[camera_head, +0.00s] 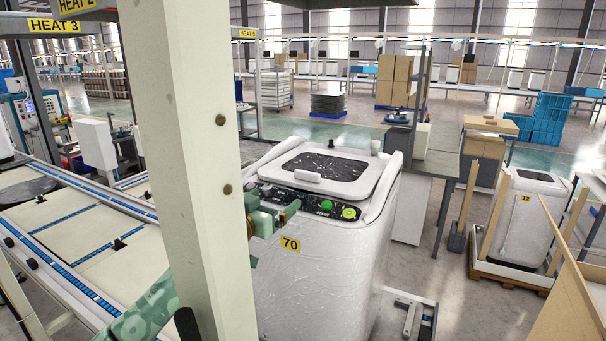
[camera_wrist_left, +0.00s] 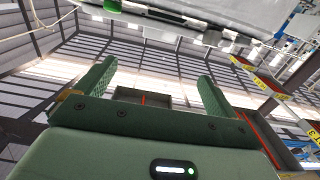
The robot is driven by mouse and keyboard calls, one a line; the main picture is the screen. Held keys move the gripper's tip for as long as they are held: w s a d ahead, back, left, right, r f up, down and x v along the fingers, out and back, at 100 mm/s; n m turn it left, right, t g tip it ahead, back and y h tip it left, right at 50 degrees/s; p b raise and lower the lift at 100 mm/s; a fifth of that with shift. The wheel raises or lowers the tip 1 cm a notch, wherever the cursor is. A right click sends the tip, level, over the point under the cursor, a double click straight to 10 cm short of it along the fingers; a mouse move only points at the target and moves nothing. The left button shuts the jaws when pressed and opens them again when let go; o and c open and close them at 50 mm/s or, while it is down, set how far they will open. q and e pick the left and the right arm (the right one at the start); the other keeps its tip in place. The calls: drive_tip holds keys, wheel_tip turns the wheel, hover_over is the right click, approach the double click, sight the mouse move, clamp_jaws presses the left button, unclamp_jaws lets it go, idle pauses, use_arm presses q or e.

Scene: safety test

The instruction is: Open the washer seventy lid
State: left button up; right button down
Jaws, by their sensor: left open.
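The white washer (camera_head: 310,270) bears a yellow 70 label and stands in the middle of the head view. Its lid (camera_head: 330,165), with a dark speckled window and a small white front handle (camera_head: 307,176), is down and looks closed. The control panel (camera_head: 310,203) has a green button and a yellow-green one. My left gripper (camera_head: 284,218) is open and empty at the panel's left end, below the lid's front edge; a post hides part of its arm. In the wrist view its two green fingers (camera_wrist_left: 155,82) are apart, with the washer's edge (camera_wrist_left: 190,28) beyond them. My right gripper is out of view.
A pale upright post (camera_head: 190,150) stands close in front, left of the washer. A conveyor (camera_head: 80,240) runs along the left. A grey table (camera_head: 440,163) is behind the washer, and another washer labelled 12 (camera_head: 528,225) stands on a pallet at right. Open floor lies between them.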

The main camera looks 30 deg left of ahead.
sight(306, 175)
use_arm(q)
drive_tip(key=w, duration=1)
drive_tip(key=w+p, duration=0.1)
drive_tip(key=w, duration=0.5)
drive_tip(key=shift+a, duration=0.4)
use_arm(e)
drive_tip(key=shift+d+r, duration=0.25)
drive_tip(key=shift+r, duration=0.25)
